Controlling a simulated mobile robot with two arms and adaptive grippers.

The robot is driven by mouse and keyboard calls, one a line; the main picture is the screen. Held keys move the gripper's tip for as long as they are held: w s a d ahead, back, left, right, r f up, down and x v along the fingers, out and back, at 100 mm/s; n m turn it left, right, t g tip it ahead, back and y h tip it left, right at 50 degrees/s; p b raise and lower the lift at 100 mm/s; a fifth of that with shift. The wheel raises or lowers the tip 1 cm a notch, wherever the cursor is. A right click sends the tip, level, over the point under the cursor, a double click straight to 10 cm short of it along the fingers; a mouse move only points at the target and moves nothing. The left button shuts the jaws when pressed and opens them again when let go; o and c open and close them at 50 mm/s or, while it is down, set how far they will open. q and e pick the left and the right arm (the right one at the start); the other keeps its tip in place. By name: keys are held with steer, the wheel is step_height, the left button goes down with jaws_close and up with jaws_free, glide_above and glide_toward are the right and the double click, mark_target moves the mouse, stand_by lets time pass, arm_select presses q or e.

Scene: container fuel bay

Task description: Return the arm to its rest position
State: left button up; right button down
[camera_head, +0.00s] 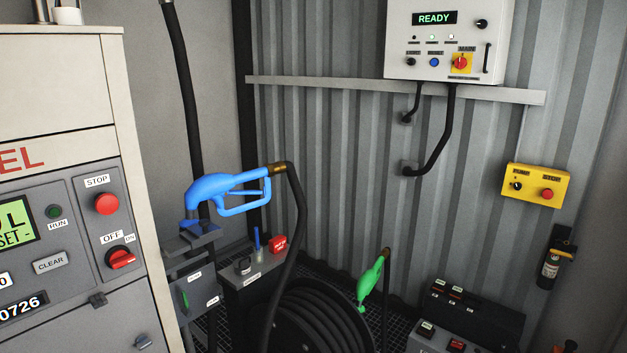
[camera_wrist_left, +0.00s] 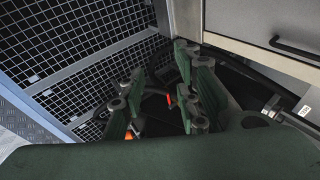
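My left gripper (camera_wrist_left: 160,88) shows in the left wrist view. Its dark green-padded fingers stand apart with a gap between them, and I see nothing held there. Behind it are a wire-mesh panel and a pale cabinet side; no contact with either shows. Neither of my arms nor grippers shows in the head view. My right gripper is in no view. In the head view a blue fuel nozzle (camera_head: 226,190) sits at its holder on a post, with its black hose attached. A green nozzle (camera_head: 370,283) stands near the coiled hose reel.
The pump cabinet (camera_head: 112,75) fills the left. A control box (camera_head: 445,60) reading READY and a yellow switch box (camera_head: 535,186) are on the corrugated wall. A hose reel (camera_head: 325,310) and black boxes (camera_head: 470,312) stand low. The mesh panel (camera_wrist_left: 70,40) is left in the wrist view.

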arm_select(q)
steer(key=s+f+n+g+h, duration=0.1)
steer(key=s+f, duration=0.5)
steer(key=s, duration=0.6)
steer(key=s+d+f+n+g+h+b, duration=0.1)
steer(key=s+f, duration=0.5)
steer(key=s, duration=0.7)
steer(key=s+f+n+g+h, duration=0.1)
steer(key=s+f+n+g, duration=0.2)
steer(key=s, duration=0.9)
step_height(320, 180, down, 4)
steer(key=shift+s+d+r+n, duration=0.25)
steer(key=shift+s+d+n, duration=0.15)
steer(key=shift+n, duration=0.7)
